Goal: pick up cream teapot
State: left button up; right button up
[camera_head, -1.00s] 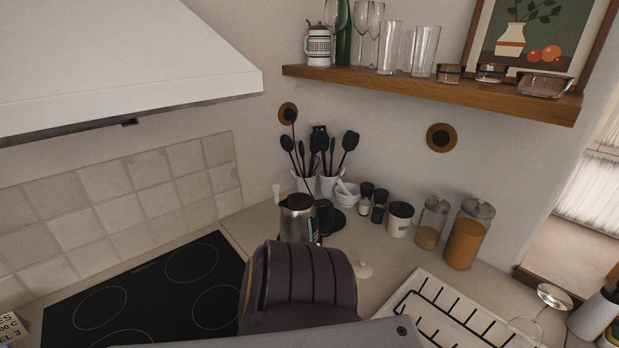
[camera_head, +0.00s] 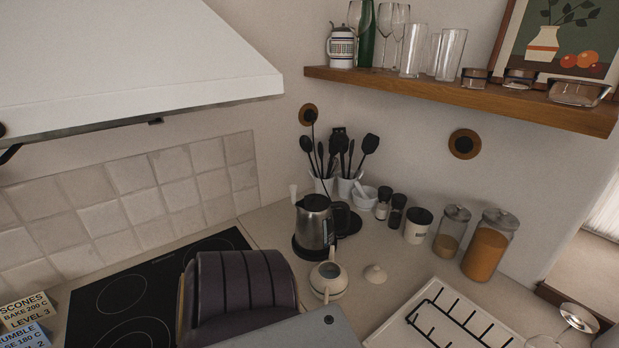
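The cream teapot (camera_head: 329,279) stands on the counter in the head view, just in front of the steel kettle (camera_head: 315,224). It is small and round, its top is open, and its handle faces the front. A cream lid (camera_head: 375,275) lies apart from it on the counter to the right. Neither of my grippers can be made out. A small black shape at the left edge, by the hood, is too cut off to identify.
A dark ribbed shape (camera_head: 240,295) and a light grey part fill the lower middle, close to the teapot's left and front. Glass jars (camera_head: 490,245), a mug and utensil pots stand behind. A wooden shelf (camera_head: 460,95) overhangs above.

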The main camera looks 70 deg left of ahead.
aim_at(329, 281)
jog(key=u, duration=1.25)
jog(key=j+u, duration=0.1)
jog(key=u, duration=0.6)
jog(key=k, duration=0.15)
